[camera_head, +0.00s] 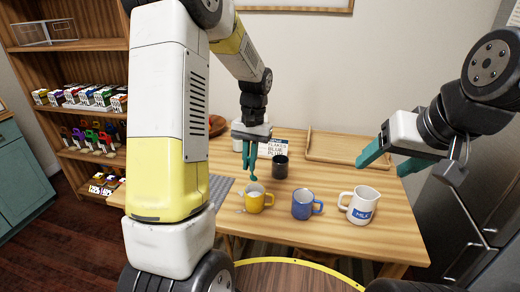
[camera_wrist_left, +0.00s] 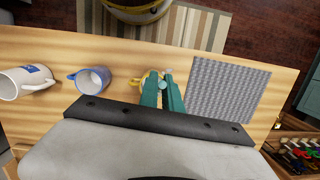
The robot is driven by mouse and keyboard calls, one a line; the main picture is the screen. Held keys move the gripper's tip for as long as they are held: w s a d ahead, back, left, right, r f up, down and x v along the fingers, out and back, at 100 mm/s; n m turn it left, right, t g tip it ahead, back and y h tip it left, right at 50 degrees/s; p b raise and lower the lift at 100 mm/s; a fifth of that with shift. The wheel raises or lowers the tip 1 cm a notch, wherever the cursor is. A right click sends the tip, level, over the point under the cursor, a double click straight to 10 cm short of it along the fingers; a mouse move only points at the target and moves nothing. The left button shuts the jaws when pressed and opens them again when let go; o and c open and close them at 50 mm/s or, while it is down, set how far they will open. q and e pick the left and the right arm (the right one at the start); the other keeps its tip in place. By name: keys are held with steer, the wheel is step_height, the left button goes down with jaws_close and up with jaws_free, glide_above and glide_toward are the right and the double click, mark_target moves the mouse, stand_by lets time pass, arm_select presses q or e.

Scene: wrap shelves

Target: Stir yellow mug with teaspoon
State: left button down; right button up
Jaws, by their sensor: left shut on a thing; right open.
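The yellow mug (camera_head: 254,201) stands upright near the table's front edge; in the left wrist view it is mostly hidden behind the fingers. My left gripper (camera_head: 252,176) points down just above the mug's opening, its fingers close together. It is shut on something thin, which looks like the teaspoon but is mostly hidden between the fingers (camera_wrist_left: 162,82). I cannot make out the spoon's bowl. My right gripper (camera_head: 386,166) is open and empty, above the table's right side.
A black cup (camera_head: 280,167) and a lettered box (camera_head: 272,147) stand behind. A wooden tray (camera_head: 347,150) lies back right, a grey mat (camera_wrist_left: 228,90) left.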

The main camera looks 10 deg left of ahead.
arm_select(q)
steer(key=shift+s+f, duration=1.05)
steer(key=shift+f, duration=0.3)
glide_above(259, 199)
steer(key=s+a, duration=0.1)
steer(key=a, duration=0.1)
steer(key=shift+f, duration=4.5)
steer(key=shift+a, duration=0.15)
steer(key=shift+w, duration=0.15)
